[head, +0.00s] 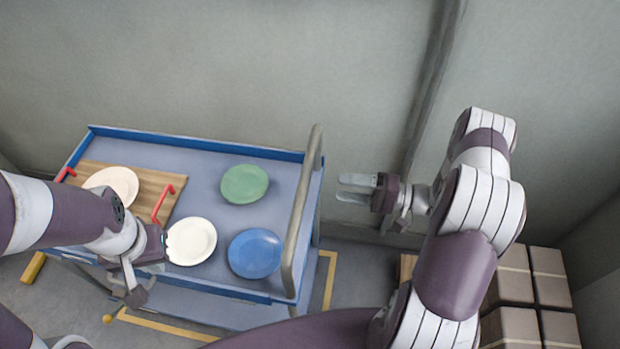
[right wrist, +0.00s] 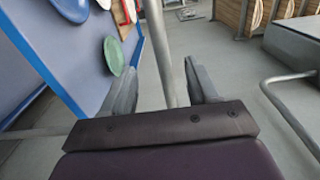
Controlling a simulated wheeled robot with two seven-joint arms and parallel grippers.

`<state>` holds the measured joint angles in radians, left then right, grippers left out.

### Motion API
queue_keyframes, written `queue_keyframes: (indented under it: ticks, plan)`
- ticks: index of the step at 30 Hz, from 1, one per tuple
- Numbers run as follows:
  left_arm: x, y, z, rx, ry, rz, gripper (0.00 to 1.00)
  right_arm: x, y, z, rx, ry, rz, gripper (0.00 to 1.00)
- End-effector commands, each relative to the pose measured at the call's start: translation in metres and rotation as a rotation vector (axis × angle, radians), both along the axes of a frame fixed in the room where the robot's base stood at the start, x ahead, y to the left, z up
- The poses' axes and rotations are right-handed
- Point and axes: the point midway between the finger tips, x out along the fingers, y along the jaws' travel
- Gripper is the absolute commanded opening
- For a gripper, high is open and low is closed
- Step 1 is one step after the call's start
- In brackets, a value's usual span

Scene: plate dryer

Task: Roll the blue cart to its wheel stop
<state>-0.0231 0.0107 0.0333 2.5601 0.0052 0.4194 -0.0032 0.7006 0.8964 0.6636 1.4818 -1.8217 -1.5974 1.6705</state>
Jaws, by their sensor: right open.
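The blue cart (head: 215,149) stands against the wall, its grey push handle (head: 303,205) at its right end. My right gripper (head: 356,188) is open and empty, to the right of the handle and apart from it. In the right wrist view the handle (right wrist: 160,50) shows between the open fingers (right wrist: 160,75), beyond them. My left gripper (head: 163,244) is over the cart's front part, beside a cream plate (head: 192,241); its fingers are not clear. A yellow bar (head: 33,267) lies on the floor left of the cart; I cannot tell whether it is the wheel stop.
The cart top carries a green plate (head: 244,184), a blue plate (head: 255,253) and a wooden board (head: 150,182) with red handles and a pale plate (head: 112,184). Yellow lines (head: 328,280) mark the floor. Brown boxes (head: 512,280) stand at the right.

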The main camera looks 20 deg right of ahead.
Motion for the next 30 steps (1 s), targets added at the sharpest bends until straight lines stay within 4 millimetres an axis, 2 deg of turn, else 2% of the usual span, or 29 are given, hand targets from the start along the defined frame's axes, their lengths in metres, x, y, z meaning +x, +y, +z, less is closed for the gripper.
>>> queue_keyframes:
  ticks: [3, 9, 15, 22, 27, 28, 30]
  plan:
    - [0.000, 0.000, 0.004, 0.000, 0.000, 0.000, 0.00, 0.015, 0.036, 0.002, 0.000, 0.001, 0.008, 0.60]
    - [0.000, 0.000, 0.008, 0.000, 0.000, 0.000, 0.00, 0.037, 0.079, 0.001, -0.002, -0.001, 0.004, 0.60]
    - [0.000, 0.000, 0.008, 0.000, 0.000, 0.000, 0.00, 0.046, 0.096, 0.000, -0.003, -0.002, 0.000, 0.60]
    - [0.000, 0.000, 0.008, 0.000, 0.000, 0.000, 0.00, 0.047, 0.096, 0.000, -0.003, -0.002, -0.002, 0.60]
    - [0.000, 0.000, 0.008, 0.000, 0.000, 0.000, 0.00, 0.047, 0.096, 0.000, -0.003, -0.002, -0.002, 0.04]
    - [0.000, 0.000, 0.008, 0.000, 0.000, 0.000, 0.00, 0.047, 0.096, 0.000, -0.002, -0.002, -0.002, 0.00]
    - [0.000, 0.000, 0.008, 0.000, 0.000, 0.000, 0.00, 0.047, 0.096, 0.000, -0.002, -0.002, -0.002, 0.00]
